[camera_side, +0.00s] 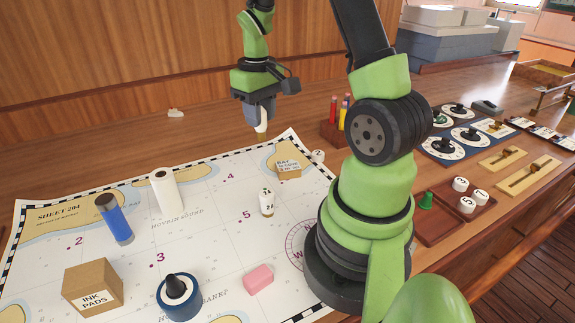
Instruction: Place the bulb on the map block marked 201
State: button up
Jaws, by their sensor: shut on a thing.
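My gripper (261,122) is in the air above the back edge of the chart, pointing down. It is shut on a small cream-coloured bulb (261,130), mostly hidden by the jaws and clear of the surface. A small tan block (289,170) with a printed label beginning "BAY" lies on the chart's back right part, below and right of my gripper. Its smaller print is too small to read, so I cannot confirm 201. A white bulb-like piece marked 24 (266,203) stands on the chart, and another white piece (318,156) is beside the block.
The chart (205,235) carries a blue cylinder (114,220), a white roll (166,193), an ink pads box (93,287), a dark-knobbed round stand (179,297) and a pink eraser (258,278). A pencil holder (333,134) stands right of the block.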

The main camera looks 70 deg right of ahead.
jog(key=s+d+m, duration=0.4)
jog(key=d, duration=0.1)
send_over(288, 165)
notch_tip(288, 165, down, 9)
jog(key=shift+f, duration=0.15)
jog(key=o, duration=0.9)
jog(key=shift+f, duration=0.1)
